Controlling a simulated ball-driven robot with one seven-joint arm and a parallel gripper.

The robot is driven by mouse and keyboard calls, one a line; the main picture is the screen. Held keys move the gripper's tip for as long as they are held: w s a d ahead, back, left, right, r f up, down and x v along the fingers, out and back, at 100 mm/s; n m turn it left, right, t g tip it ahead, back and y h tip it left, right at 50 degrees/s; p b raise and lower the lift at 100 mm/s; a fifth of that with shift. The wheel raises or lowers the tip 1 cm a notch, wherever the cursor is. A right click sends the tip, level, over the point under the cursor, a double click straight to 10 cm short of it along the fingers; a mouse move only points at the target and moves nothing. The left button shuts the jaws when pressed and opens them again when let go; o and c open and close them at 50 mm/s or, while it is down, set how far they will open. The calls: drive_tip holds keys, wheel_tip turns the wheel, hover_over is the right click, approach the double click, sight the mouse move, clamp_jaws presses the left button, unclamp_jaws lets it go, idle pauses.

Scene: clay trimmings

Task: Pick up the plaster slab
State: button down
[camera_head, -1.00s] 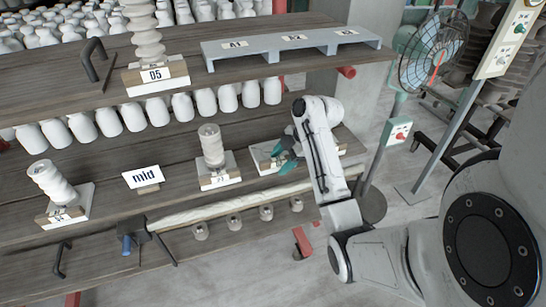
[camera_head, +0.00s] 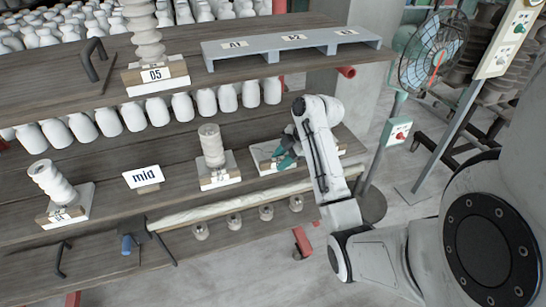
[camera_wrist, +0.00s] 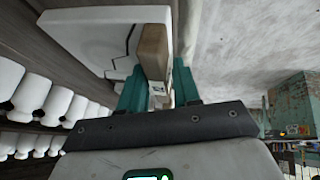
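The plaster slab (camera_head: 262,151) is pale and lies on the right part of the middle shelf, partly covered by my gripper. In the wrist view the white slab (camera_wrist: 85,28) spreads up and left, with a brown wooden block (camera_wrist: 153,50) at its near edge. My gripper (camera_head: 286,158) reaches the slab from the right. In the wrist view its two teal fingers (camera_wrist: 161,92) stand on either side of the block, close against it with little visible gap. The gripper looks shut on this part of the slab. Exact finger contact is partly hidden.
A ribbed column on a slab (camera_head: 212,150) stands left of my gripper. A "mid" sign (camera_head: 142,177) is further left. A pale roll (camera_head: 225,206) and several small jars line the front. White bottles (camera_head: 205,102) stand behind. A fan (camera_head: 433,52) is at right.

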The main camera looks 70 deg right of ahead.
drive_tip(key=shift+s+a+f, duration=0.1)
drive_tip(key=shift+a+f, duration=0.05)
drive_tip(key=shift+f, duration=0.1)
idle(0.3)
wheel_tip(320, 180, up, 4)
drive_tip(key=shift+f, duration=0.1)
drive_tip(key=s+a+r+p, duration=0.5)
drive_tip(key=s+r+p, duration=0.3)
drive_tip(key=s, duration=0.4)
drive_tip(key=shift+s+a+r, duration=0.2)
drive_tip(key=shift+a+r, duration=0.2)
drive_tip(key=shift+r, duration=0.4)
idle(1.4)
